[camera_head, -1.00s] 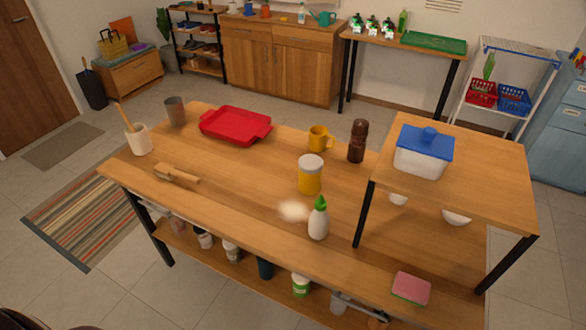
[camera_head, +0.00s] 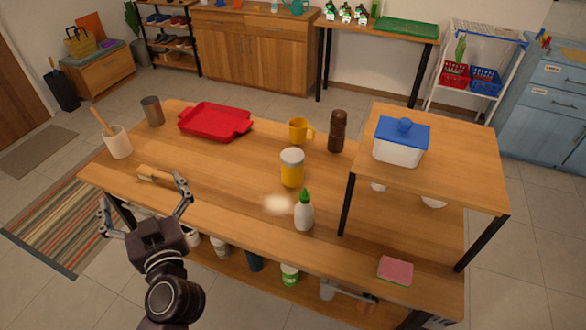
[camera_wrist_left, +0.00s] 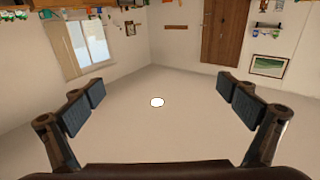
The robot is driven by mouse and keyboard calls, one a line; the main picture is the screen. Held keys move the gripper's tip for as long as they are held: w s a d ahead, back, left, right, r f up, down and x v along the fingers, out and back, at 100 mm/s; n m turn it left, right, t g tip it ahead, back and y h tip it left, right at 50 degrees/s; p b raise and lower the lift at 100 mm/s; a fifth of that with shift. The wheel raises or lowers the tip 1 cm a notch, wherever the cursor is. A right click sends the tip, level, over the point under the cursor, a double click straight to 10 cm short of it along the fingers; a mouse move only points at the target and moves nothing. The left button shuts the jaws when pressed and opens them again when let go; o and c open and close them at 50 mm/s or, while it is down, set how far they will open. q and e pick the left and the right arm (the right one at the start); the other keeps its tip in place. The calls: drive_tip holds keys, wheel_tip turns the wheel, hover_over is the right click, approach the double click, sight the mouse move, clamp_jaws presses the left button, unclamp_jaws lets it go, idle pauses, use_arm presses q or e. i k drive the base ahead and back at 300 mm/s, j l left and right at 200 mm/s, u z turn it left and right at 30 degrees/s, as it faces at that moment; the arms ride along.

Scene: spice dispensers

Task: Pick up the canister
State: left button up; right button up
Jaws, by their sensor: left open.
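The canister (camera_head: 292,170), yellow with a pale lid, stands upright on the wooden table between the yellow mug and the white squeeze bottle. My left gripper (camera_head: 141,192) is open and empty, at the table's front left edge. It is well to the left of the canister and apart from it. The left wrist view shows the two padded fingers spread wide, with nothing between the jaws (camera_wrist_left: 160,102); the canister is not in that view. My right gripper is not in view.
A yellow mug (camera_head: 299,131) and brown mill (camera_head: 338,131) stand behind. A raised shelf (camera_head: 450,160) is at right. A brush (camera_head: 155,175) lies near my left gripper.

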sight(292, 159)
drive_tip(key=i+j+z, duration=0.1)
drive_tip(key=z, duration=0.3)
drive_tip(key=i+j+z, duration=0.1)
drive_tip(key=z, duration=0.3)
drive_tip(key=i+j+z, duration=0.2)
drive_tip(key=z, duration=0.15)
